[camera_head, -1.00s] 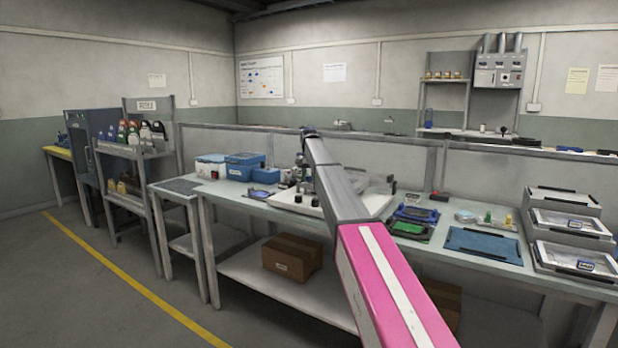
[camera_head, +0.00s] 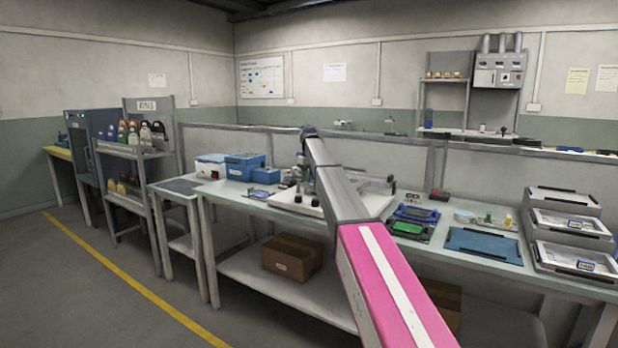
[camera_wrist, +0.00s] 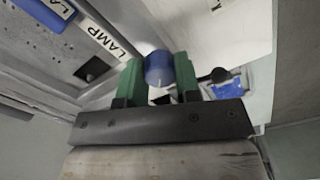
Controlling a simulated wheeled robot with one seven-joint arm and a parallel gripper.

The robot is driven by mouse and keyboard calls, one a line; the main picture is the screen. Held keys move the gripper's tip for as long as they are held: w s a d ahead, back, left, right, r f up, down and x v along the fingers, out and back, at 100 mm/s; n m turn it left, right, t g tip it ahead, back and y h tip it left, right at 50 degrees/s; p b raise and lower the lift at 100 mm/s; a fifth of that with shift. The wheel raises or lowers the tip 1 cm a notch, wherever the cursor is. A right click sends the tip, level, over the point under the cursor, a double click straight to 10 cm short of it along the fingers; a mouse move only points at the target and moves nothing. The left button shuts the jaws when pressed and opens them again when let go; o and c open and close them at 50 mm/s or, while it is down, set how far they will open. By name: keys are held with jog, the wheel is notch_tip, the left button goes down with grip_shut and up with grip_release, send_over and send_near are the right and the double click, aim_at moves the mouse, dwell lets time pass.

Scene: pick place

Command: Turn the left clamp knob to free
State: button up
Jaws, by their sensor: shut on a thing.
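In the wrist view my gripper (camera_wrist: 159,75) has its two green fingers shut on a blue round knob (camera_wrist: 159,68) with a white pointer line. A black ball-ended part (camera_wrist: 219,75) sits just right of the fingers. A white label strip (camera_wrist: 105,35) with letters reading "LAMP" lies up and left of the knob. In the head view my arm crosses in front of a white tray-like fixture (camera_head: 378,203) on the bench and hides its middle. The gripper and the knob are hidden there.
Blue boxes (camera_head: 245,166) stand left of the fixture. Green and blue trays (camera_head: 410,222), a blue mat (camera_head: 484,246) and stacked grey trays (camera_head: 572,225) lie to the right. A low partition runs along the bench's back. A blue part (camera_wrist: 46,12) is near the wrist view's top left corner.

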jog(key=n, duration=0.4)
jog(key=shift+n, duration=1.8)
jog(key=o, duration=0.9)
notch_tip(320, 180, up, 11)
jog(key=shift+f, duration=0.1)
jog(key=shift+s+a, duration=0.1)
